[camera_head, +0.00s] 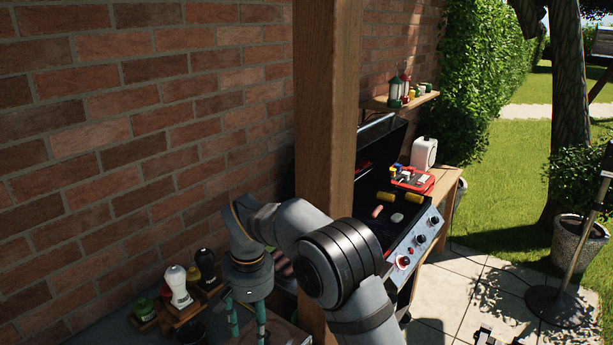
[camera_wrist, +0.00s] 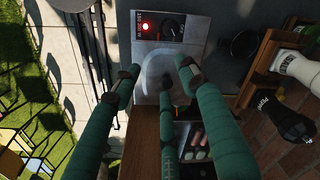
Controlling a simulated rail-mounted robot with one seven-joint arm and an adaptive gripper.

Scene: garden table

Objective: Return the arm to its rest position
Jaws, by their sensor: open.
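My arm crosses the lower middle of the head view, in front of the wooden post. My gripper (camera_head: 248,318) points down at the bottom edge of that view, over the dark counter to the right of the condiment rack. In the wrist view its green fingers (camera_wrist: 160,75) are spread apart with nothing held between them. A metal panel with a lit red lamp and a black knob (camera_wrist: 171,28) lies beyond the fingertips. The surface under the gripper is partly cut off in the head view.
A wooden rack holds a white bottle (camera_head: 178,285) and a dark bottle (camera_head: 206,266) at lower left. The wooden post (camera_head: 327,110) and brick wall (camera_head: 130,130) stand close to my arm. The grill (camera_head: 410,240) with food is to the right. A dark bowl (camera_wrist: 245,45) sits near the rack.

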